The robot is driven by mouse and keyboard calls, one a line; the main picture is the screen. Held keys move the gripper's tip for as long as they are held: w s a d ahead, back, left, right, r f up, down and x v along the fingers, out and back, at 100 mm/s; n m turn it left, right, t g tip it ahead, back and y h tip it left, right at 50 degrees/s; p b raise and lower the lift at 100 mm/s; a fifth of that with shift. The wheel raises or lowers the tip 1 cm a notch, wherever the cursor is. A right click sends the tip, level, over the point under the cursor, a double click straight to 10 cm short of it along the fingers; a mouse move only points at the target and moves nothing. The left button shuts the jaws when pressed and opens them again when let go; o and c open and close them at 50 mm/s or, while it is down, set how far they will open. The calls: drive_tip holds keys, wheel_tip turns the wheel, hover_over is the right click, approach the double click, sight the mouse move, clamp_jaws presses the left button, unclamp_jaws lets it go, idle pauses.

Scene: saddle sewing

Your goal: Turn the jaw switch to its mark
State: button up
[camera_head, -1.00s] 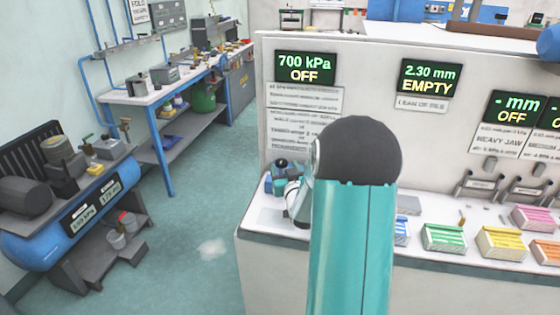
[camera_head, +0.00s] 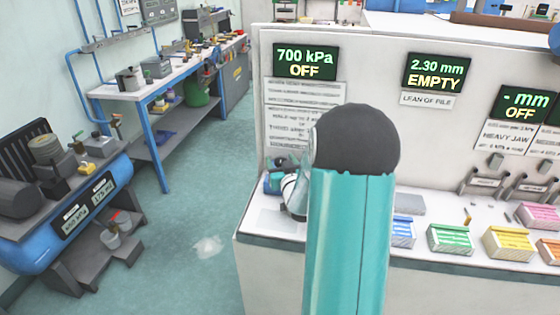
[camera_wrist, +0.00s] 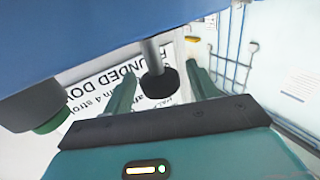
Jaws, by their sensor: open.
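My gripper (camera_wrist: 161,78) is open in the wrist view, with its two teal fingers apart. A dark round knob on a grey shaft (camera_wrist: 158,85) shows between the fingers; whether they touch it I cannot tell. A blue body (camera_wrist: 90,40) fills the top left above it. I cannot tell for sure which part is the jaw switch. In the head view my teal arm link hides much of the counter, and my fingers cannot be made out. A small blue-and-teal device (camera_head: 272,182) sits at the counter's left end, beside my wrist.
The counter's back panel carries displays reading 700 kPa OFF (camera_head: 305,63), 2.30 mm EMPTY (camera_head: 436,74) and - mm OFF (camera_head: 526,104). Green (camera_head: 450,239) and yellow (camera_head: 508,243) boxes stand on the counter at right. A blue tank (camera_head: 75,215) stands left. The floor between is mostly clear.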

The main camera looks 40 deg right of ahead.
drive_tip(key=shift+w, duration=0.1)
drive_tip(key=shift+c, duration=0.2)
drive_tip(key=c, duration=0.9)
